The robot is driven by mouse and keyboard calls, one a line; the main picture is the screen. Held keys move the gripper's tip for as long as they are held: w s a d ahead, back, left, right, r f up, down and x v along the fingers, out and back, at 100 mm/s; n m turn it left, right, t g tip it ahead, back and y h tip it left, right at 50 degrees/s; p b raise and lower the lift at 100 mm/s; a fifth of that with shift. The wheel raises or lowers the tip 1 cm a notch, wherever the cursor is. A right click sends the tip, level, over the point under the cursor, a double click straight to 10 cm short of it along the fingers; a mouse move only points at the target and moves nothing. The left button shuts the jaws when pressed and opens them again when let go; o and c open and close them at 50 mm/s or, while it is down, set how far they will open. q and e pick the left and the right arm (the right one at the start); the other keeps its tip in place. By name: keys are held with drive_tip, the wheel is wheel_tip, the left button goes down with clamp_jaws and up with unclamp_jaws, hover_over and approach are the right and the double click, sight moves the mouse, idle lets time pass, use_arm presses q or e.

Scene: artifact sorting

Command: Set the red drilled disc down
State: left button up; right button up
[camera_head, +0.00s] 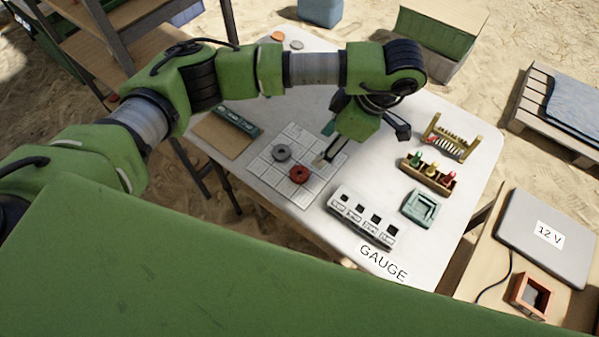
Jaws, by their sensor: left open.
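The red drilled disc (299,175) lies on the white gridded mat (304,196), with a dark hole in its middle. A grey drilled disc (281,153) lies on the same mat, just up and left of it. My left gripper (362,146) hangs over the table to the right of the red disc, apart from it. One finger reaches down to the left beside the mat and the other is out to the right. It is open and I see nothing between the fingers. My right gripper does not show.
A white block with dark square holes (361,217) stands near the front edge by the GAUGE label (383,264). A rack of coloured pegs (428,174), a green square tray (420,208) and a wooden frame (452,137) stand at right. A brown board (222,136) lies at left.

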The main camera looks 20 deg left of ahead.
use_arm(q)
approach(297, 172)
drive_tip(key=f, duration=0.2)
drive_tip(key=shift+w+a+f+b, duration=0.25)
drive_tip(key=shift+f+b, duration=0.05)
drive_tip(key=shift+b, duration=0.05)
drive_tip(key=x, duration=0.5)
drive_tip(key=shift+s+a+r+p, duration=0.15)
drive_tip(key=shift+s+a+p, duration=0.05)
drive_tip(key=shift+s+p, duration=0.15)
drive_tip(key=shift+a+f, duration=0.1)
drive_tip(key=shift+f, duration=0.1)
drive_tip(key=c, duration=1.3)
drive_tip(key=shift+r, duration=0.1)
